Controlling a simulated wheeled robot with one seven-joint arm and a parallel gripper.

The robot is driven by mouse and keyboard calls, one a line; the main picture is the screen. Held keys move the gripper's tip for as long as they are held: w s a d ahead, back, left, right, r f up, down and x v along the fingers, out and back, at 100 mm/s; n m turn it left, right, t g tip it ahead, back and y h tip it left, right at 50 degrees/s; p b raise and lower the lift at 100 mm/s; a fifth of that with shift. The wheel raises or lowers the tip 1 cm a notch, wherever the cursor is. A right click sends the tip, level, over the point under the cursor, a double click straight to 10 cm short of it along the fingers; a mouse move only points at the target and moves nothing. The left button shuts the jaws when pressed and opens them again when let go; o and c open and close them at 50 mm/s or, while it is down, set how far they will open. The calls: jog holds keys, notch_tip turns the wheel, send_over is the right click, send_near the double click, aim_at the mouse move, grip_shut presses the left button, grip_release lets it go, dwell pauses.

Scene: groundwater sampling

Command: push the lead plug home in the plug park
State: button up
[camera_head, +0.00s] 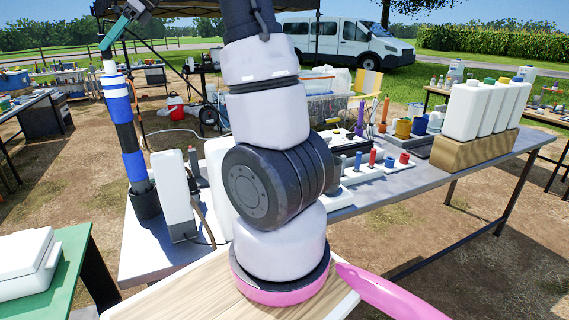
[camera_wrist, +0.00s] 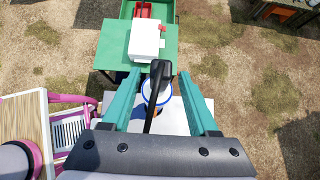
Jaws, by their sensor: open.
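My gripper (camera_wrist: 159,72) is open, its teal fingers spread wide in the wrist view. A black elbow-shaped part with a dark cable (camera_wrist: 160,76), which looks like the lead plug, shows between the fingers, with a gap on each side. Behind it is a round white top with a blue rim (camera_wrist: 146,93). In the head view my gripper (camera_head: 112,35) is at the upper left, above a blue, white and black post (camera_head: 125,125) standing in a dark cup. I cannot make out the plug park for certain, nor how deep the plug sits.
A white upright box (camera_head: 174,195) stands beside the post on the grey table (camera_head: 445,175). Small coloured bottles in white racks (camera_head: 375,172) and white jugs on a wooden block (camera_head: 462,150) are farther right. A green table (camera_head: 75,265) with a white cooler (camera_head: 27,265) is at left.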

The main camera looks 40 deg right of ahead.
grip_shut()
notch_tip(320, 180, up, 7)
dwell(0.9)
dwell(0.4)
